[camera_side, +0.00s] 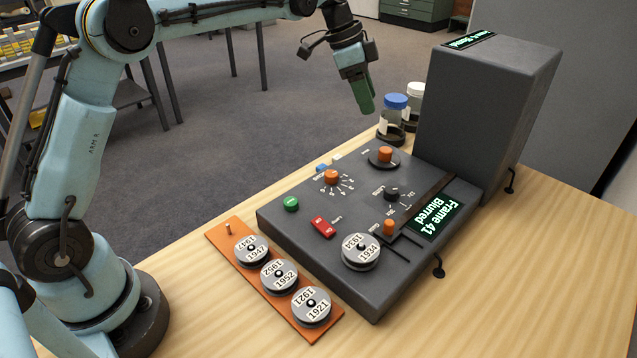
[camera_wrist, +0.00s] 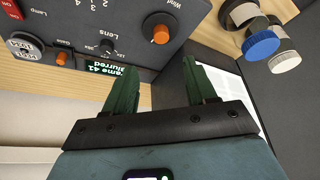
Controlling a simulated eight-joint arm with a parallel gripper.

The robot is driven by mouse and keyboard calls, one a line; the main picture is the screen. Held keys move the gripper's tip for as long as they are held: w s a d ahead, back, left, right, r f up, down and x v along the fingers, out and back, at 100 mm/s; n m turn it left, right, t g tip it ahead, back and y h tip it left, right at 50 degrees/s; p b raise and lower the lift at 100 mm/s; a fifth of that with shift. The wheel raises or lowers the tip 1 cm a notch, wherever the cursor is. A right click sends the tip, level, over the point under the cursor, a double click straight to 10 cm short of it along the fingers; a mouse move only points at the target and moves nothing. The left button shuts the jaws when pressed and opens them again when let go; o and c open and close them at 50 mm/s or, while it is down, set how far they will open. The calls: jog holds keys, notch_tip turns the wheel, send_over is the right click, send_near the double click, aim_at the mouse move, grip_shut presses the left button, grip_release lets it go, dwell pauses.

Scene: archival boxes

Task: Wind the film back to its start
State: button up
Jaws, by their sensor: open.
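The film reader's dark sloping panel (camera_side: 300,232) sits on the wooden table. Its orange Wind knob (camera_side: 385,154) stands on a round dark base near the panel's far edge; it also shows in the wrist view (camera_wrist: 160,29). A reel marked 1934 (camera_side: 361,250) is mounted on the panel's near part. The screen (camera_side: 440,213) reads "Frame 41 Blurred". My gripper (camera_side: 366,106) hangs above and beyond the Wind knob, touching nothing. In the wrist view its green fingers (camera_wrist: 160,88) are apart and empty, with the knob ahead of them.
Two jars, blue-lidded (camera_side: 394,102) and white-lidded (camera_side: 415,90), stand close behind the panel. The tall housing (camera_side: 490,110) rises at right. The panel carries another orange knob (camera_side: 332,177), a black Lens knob (camera_side: 392,193) and a red switch (camera_side: 323,227). An orange rack (camera_side: 216,237) holds three reels.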

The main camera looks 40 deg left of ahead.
aim_at(386, 150)
jog(key=x, duration=1.2)
jog(key=shift+w+f, duration=0.2)
jog(key=shift+f, duration=0.05)
jog(key=shift+c, duration=0.3)
jog(key=c, duration=1)
